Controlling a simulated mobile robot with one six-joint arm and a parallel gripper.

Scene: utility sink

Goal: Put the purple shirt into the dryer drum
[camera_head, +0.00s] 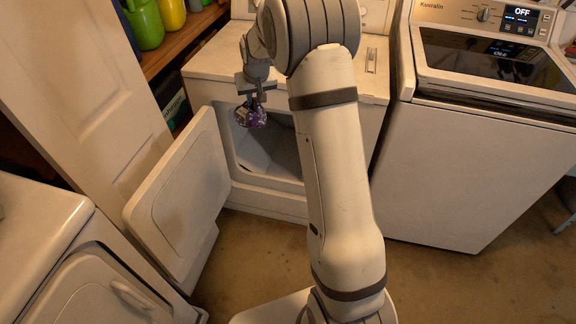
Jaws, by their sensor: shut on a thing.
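The purple shirt (251,116) is a small bunched bundle hanging from my gripper (250,98). My gripper is shut on it and points down, at the upper left of the dryer opening. The dryer (207,64) is white, with its door (180,197) swung open to the left. The drum (271,150) shows as a grey hollow behind and below the shirt. I cannot tell whether the shirt is inside the opening or just in front of it. My arm hides the right part of the dryer front.
A white washer (478,160) with a display reading OFF stands to the right. Another white appliance (75,270) is at the lower left, near the open door. Brown floor (450,285) is clear at the lower right.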

